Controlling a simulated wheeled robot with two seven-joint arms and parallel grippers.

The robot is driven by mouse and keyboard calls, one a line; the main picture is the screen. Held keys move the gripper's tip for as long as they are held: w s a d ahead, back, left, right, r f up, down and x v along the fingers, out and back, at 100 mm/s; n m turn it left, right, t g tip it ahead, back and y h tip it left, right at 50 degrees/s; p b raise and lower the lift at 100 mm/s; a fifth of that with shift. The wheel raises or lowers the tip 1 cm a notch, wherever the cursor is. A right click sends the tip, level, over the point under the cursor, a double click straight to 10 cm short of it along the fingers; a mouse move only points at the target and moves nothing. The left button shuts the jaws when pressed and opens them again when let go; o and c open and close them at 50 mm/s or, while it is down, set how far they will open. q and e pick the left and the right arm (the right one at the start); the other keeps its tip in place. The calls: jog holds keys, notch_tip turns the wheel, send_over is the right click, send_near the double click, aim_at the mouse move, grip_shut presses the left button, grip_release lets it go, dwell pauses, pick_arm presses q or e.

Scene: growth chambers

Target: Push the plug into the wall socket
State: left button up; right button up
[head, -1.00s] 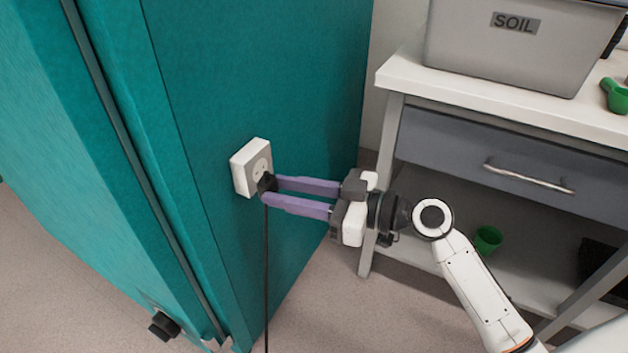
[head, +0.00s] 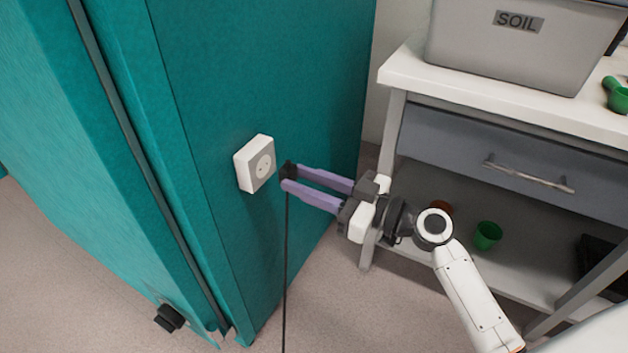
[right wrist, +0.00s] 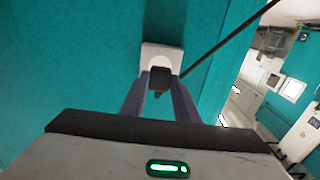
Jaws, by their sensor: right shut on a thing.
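The white wall socket (head: 255,163) sits on the side of the teal chamber, its round face turned to the right. My right gripper (head: 288,178) is shut on the black plug (head: 288,170), with its purple fingers on either side of it. The plug is a short way right of the socket, apart from it, and its cord (head: 285,270) hangs down. In the right wrist view the plug (right wrist: 160,77) shows between the fingers in front of the socket (right wrist: 162,54); its pins are hidden. My left gripper is not in view.
A bench (head: 400,78) with a grey SOIL bin (head: 525,45), a drawer and a lower shelf stands to the right, close to my right arm. A green cup (head: 487,236) is on the shelf. A black knob (head: 169,318) juts from the chamber low down.

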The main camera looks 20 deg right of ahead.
aim_at(294, 179)
jog(key=shift+p+x, duration=0.3)
jog(key=shift+x, duration=0.9)
jog(key=shift+w+a, duration=0.3)
jog(key=shift+w, duration=0.05)
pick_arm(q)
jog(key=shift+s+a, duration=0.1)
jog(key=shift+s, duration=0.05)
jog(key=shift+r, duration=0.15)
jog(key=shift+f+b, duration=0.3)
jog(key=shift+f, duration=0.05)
pick_arm(e)
jog(key=shift+f, duration=0.15)
pick_arm(q)
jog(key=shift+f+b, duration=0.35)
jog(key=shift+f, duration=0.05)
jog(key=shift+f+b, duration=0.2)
jog(key=shift+b, duration=0.2)
dwell(0.4)
pick_arm(e)
jog(key=shift+w+a, duration=0.3)
jog(key=shift+w, duration=0.05)
dwell(0.5)
